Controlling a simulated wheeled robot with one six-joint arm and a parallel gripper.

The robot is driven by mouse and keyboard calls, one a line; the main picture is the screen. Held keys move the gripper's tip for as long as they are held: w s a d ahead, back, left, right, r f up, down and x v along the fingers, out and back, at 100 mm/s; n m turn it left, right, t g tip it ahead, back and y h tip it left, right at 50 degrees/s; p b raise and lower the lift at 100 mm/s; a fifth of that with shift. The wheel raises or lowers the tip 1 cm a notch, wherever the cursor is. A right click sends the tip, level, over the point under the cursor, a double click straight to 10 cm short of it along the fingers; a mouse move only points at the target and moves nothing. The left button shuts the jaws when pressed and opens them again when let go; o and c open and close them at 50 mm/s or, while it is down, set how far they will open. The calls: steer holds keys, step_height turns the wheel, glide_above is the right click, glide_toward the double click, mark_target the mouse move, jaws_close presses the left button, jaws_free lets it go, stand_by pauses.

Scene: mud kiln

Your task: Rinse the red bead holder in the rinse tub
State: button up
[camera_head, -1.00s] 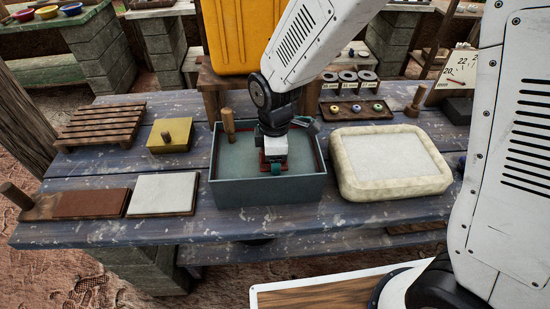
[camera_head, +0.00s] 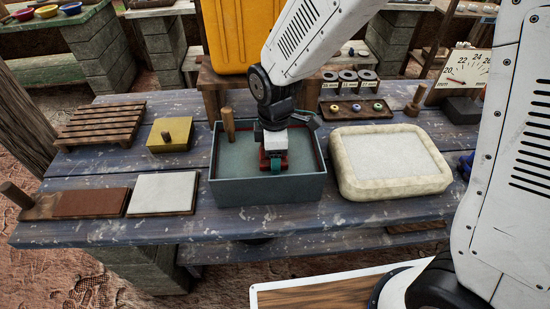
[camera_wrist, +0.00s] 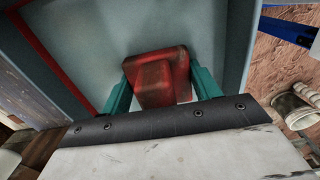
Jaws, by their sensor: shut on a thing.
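The rinse tub (camera_head: 267,192) is a blue-grey open box with a red line along its inner wall, standing in the middle of the table. My gripper (camera_head: 274,166) reaches down into the tub from above, near its front wall. In the wrist view its teal fingers (camera_wrist: 158,92) are shut on the red bead holder (camera_wrist: 157,70), a worn red block. The holder is inside the tub's outline, over pale grey-blue water or floor. How deep it sits cannot be told. In the head view the holder is mostly hidden by my gripper.
A wooden-handled tool (camera_head: 228,124) stands at the tub's back left. A cream-rimmed tray (camera_head: 351,179) is close on the right. A bead rack (camera_head: 357,109) stands behind.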

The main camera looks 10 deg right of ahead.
steer(key=shift+r, duration=5)
steer(key=shift+w, duration=0.1)
